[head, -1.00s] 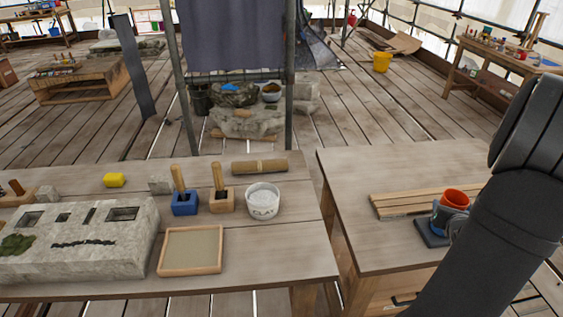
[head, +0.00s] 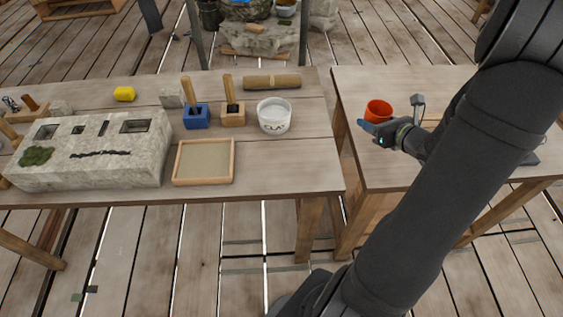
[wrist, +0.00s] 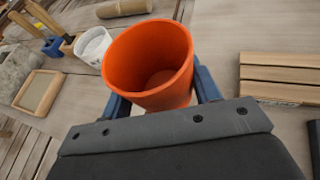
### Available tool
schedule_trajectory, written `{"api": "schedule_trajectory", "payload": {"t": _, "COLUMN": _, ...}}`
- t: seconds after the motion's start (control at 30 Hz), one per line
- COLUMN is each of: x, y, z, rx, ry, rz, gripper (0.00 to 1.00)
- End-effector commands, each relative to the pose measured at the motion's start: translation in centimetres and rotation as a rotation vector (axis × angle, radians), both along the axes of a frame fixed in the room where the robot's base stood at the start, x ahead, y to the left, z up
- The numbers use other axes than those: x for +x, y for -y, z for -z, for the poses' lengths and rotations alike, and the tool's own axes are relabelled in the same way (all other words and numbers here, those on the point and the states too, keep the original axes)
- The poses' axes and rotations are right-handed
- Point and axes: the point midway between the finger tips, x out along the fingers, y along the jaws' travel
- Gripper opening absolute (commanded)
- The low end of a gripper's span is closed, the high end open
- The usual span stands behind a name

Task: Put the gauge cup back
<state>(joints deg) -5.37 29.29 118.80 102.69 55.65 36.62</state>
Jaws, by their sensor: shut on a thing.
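The orange-red gauge cup (head: 378,110) is upright, above the left part of the right-hand table in the head view. My gripper (head: 376,129) is shut on it. In the wrist view the cup (wrist: 150,62) fills the space between my blue fingers, one on each side, and it looks empty inside. I cannot tell how high the cup is above the table.
A white tub (head: 273,116) stands on the left table (head: 270,170) near its right end. A wooden tray (head: 204,162), a stone block (head: 90,150), a blue tool holder (head: 196,117) and a rolled mat (head: 272,82) are also there. A gap separates both tables. Wooden slats (wrist: 280,75) lie on the right table.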

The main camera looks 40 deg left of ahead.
Motion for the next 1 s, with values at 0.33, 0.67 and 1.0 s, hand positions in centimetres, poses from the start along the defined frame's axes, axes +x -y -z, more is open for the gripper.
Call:
{"api": "schedule_trajectory", "payload": {"t": 0.33, "x": -13.3, "y": -6.5, "z": 0.8, "rx": -0.001, "ry": 0.005, "rz": -0.552, "gripper": 0.34}}
{"api": "schedule_trajectory", "payload": {"t": 0.67, "x": -17.1, "y": -9.0, "z": 2.2, "rx": -0.001, "ry": 0.003, "rz": -0.668, "gripper": 0.34}}
{"api": "schedule_trajectory", "payload": {"t": 1.0, "x": -19.8, "y": -14.7, "z": 6.1, "rx": -0.001, "ry": 0.004, "rz": -0.666, "gripper": 0.34}}
